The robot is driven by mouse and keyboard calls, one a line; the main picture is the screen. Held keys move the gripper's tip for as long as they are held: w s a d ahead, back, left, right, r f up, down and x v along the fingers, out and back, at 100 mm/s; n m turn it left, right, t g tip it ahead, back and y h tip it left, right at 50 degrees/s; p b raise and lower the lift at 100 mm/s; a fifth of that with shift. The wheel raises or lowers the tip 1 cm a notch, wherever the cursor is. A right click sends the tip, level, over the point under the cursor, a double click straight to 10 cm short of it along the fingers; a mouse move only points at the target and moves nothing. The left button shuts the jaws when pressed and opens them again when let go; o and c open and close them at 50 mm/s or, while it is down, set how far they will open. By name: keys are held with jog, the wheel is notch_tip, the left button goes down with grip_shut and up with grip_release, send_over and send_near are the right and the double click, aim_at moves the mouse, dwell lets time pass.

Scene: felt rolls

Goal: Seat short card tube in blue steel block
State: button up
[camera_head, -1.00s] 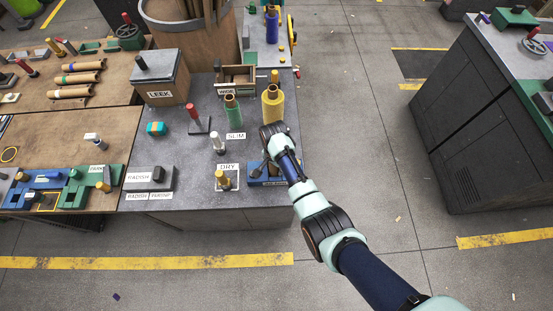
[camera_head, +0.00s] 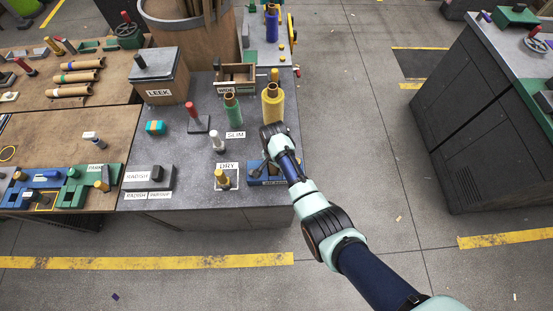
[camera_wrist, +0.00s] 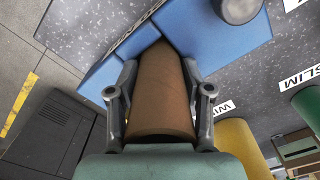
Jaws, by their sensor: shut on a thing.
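The short card tube (camera_wrist: 160,95) is a plain brown cylinder between the two fingers of my gripper (camera_wrist: 160,72). Its far end meets the blue steel block (camera_wrist: 222,42); I cannot tell how deep it sits there. In the head view the blue steel block (camera_head: 257,181) lies at the front right of the grey bench. My wrist and forearm cover much of it, and the tube is hidden there. A grey round knob (camera_wrist: 239,8) stands on the block beside the tube.
On the grey bench (camera_head: 190,180), a yellow roll (camera_head: 272,108) and a green roll (camera_head: 233,112) stand behind the block. Open floor lies to the right.

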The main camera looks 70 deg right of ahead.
jog(key=shift+f, duration=0.1)
jog(key=o, duration=1.5)
notch_tip(320, 180, up, 12)
jog(key=shift+r, duration=0.1)
